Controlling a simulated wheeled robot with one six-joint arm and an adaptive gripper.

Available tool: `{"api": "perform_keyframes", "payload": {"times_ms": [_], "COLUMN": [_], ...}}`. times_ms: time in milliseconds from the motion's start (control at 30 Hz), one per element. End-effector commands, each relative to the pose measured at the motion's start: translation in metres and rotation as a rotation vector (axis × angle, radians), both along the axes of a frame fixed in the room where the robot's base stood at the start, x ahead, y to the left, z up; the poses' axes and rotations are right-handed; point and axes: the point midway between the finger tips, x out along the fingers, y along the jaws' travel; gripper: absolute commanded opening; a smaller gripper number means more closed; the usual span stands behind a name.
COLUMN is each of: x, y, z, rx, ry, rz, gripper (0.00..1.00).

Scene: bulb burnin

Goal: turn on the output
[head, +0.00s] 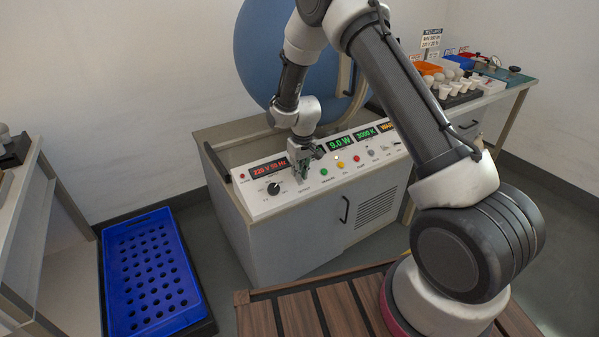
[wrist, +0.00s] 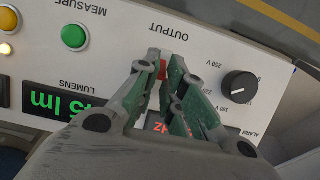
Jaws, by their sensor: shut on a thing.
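The output switch, a small red rocker (wrist: 162,70), sits below the printed word OUTPUT in the wrist view, on the white panel (head: 262,207). My gripper (wrist: 164,66) is over it with its fingertips closed in around the red part; it also shows in the head view (head: 303,175), pointing down at the panel. The fingers hide much of the switch, and I cannot tell which way it is tipped. A red display (head: 270,168) reads 220 V 50 Hz. A green display (head: 341,142) reads 9.0 W.
A black voltage knob (wrist: 238,87) is close beside my gripper. A green button (wrist: 75,37) is on the other side. A blue sphere (head: 270,60) stands behind the panel. A blue crate (head: 113,290) is on the floor at left. Bulbs and cups (head: 452,90) stand at the back right.

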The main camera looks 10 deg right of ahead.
Motion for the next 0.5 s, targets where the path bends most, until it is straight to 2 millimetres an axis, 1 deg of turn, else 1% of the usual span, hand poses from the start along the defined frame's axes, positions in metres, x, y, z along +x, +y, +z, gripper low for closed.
{"api": "perform_keyframes", "payload": {"times_ms": [33,67,133,167,433,500], "x": [0.0019,0.0019,0.0017,0.0015,0.0006,0.0006], "y": [0.0007,0.0007,0.0006,0.0006,0.0004,0.0003], "z": [0.0012,0.0013,0.0012,0.0011,0.0008,0.0034], "rx": [0.002,0.001,0.001,0.001,0.001,0.001], "ry": [-0.006,-0.005,-0.005,-0.004,-0.002,-0.003], "rz": [0.001,0.001,0.001,0.001,0.001,0.001], "gripper": [0.00,0.16,0.29,0.32,0.32,0.32]}}
